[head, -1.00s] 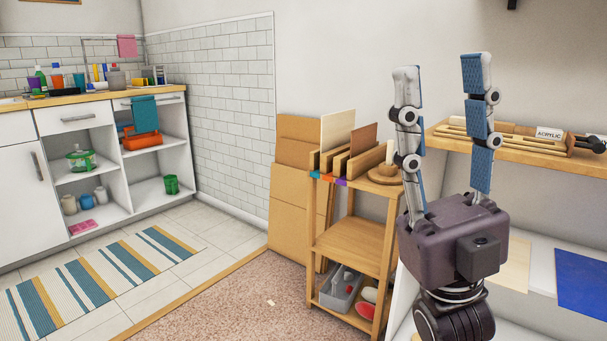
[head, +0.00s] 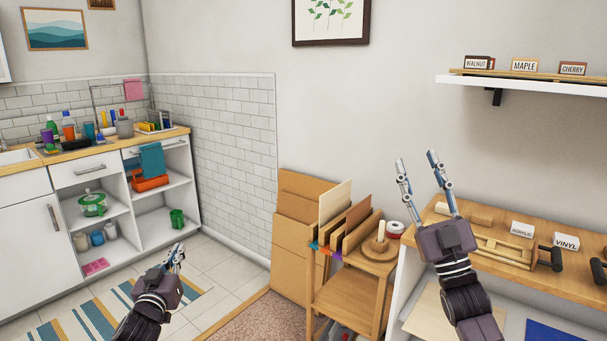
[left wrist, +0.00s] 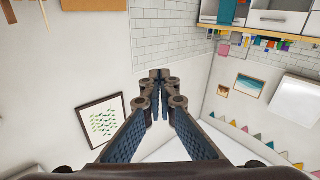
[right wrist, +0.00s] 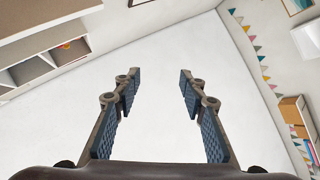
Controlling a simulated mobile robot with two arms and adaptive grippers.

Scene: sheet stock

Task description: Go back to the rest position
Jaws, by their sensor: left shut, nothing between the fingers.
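My left gripper (head: 176,256) is at the lower left of the head view, raised above the striped rug. It is shut and empty; in the left wrist view its fingertips (left wrist: 160,75) meet. My right gripper (head: 417,160) points up at the right of the head view, in front of the wall and beside the wooden bench. It is open and empty; in the right wrist view its fingers (right wrist: 157,85) stand apart with only pale ceiling between them.
A wooden stand (head: 348,293) with upright sheets is between my arms. The bench (head: 580,282) at right carries a rack and ACRYLIC and VINYL labels. A white shelf (head: 545,85) with wood labels hangs above. A kitchen counter (head: 98,146) stands at left. The striped rug (head: 75,320) is below.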

